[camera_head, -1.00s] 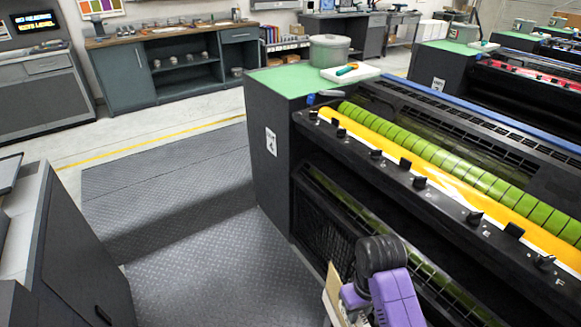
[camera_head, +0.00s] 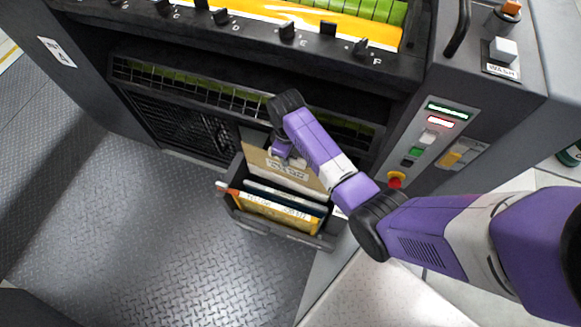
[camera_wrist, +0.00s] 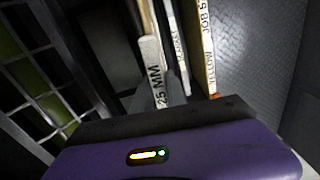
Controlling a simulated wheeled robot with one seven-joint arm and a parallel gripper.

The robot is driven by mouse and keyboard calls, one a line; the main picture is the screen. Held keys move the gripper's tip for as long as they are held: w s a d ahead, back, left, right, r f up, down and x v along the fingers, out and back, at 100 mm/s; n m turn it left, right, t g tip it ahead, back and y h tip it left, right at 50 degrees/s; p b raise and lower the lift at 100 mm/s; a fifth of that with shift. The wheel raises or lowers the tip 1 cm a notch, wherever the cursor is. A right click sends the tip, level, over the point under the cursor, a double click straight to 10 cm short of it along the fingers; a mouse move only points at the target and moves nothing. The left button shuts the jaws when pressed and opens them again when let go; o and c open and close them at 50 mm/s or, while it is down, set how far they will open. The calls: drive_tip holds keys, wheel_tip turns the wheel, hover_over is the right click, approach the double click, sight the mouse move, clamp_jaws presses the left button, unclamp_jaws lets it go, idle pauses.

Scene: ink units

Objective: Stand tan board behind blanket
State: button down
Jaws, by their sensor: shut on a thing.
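The tan board (camera_head: 256,158) stands at the back of a dark bin in the head view, with its top rising above the other flat items. My gripper (camera_head: 284,156) is at the board's upper edge and shut on it; its fingertips are hard to make out. A pale-edged flat item (camera_head: 283,190), probably the blanket, stands in front of the board, towards the camera. In the wrist view, the dark palm and purple body of my gripper cover the bottom. A pale edge marked 25 MM rises there, beside a labelled edge, probably the blanket (camera_wrist: 177,50).
The dark bin (camera_head: 290,238) stands against the machine's lower mesh guard (camera_head: 180,120). A yellow folder (camera_head: 270,209) is frontmost in it, also in the wrist view (camera_wrist: 203,45). A control panel (camera_head: 425,140) is right. Tread-plate floor (camera_head: 150,240) is clear to the left.

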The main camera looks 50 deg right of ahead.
sight(290, 170)
drive_tip(key=shift+n, duration=0.4)
drive_tip(key=f+b, duration=0.2)
drive_tip(key=f, duration=0.1)
drive_tip(key=f+b, duration=0.3)
drive_tip(key=f, duration=0.1)
drive_tip(key=d+f+b, duration=0.1)
drive_tip(key=f+b, duration=0.1)
drive_tip(key=f, duration=0.2)
drive_tip(key=shift+s+f+b, duration=0.1)
drive_tip(key=shift+s+b, duration=0.1)
drive_tip(key=shift+b, duration=0.2)
drive_tip(key=shift+f+b, duration=2.1)
drive_tip(key=shift+f, duration=1.45)
drive_tip(key=c, duration=1.3)
unclamp_jaws()
drive_tip(key=shift+o, duration=0.2)
drive_tip(key=shift+r+p, duration=1.2)
drive_tip(key=shift+r, duration=2.7)
